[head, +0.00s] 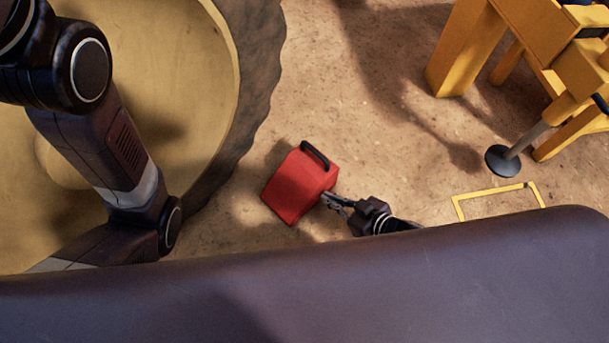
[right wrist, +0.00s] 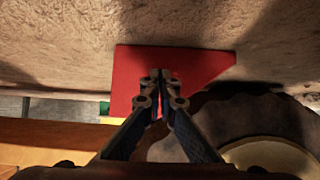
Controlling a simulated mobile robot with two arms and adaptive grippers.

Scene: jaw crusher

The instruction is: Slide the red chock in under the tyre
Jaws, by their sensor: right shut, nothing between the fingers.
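The red chock (head: 294,189) is a wedge with a black handle on its top right end. It sits on the ground to the right of the big tyre (head: 262,75), with a gap of bare ground between them. My right gripper (head: 327,198) is shut and empty, with its fingertips at the chock's right end face. In the right wrist view the shut fingertips (right wrist: 161,76) lie over the red face of the chock (right wrist: 195,64); contact cannot be told for sure. The tyre's dark tread (right wrist: 240,112) shows there at lower right. My left gripper is not in view.
A yellow machine frame (head: 466,45) stands at the upper right, with a round dark foot (head: 502,161) on the ground. A yellow outline (head: 494,190) is marked on the ground below it. The ground (head: 340,110) between tyre and frame is clear.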

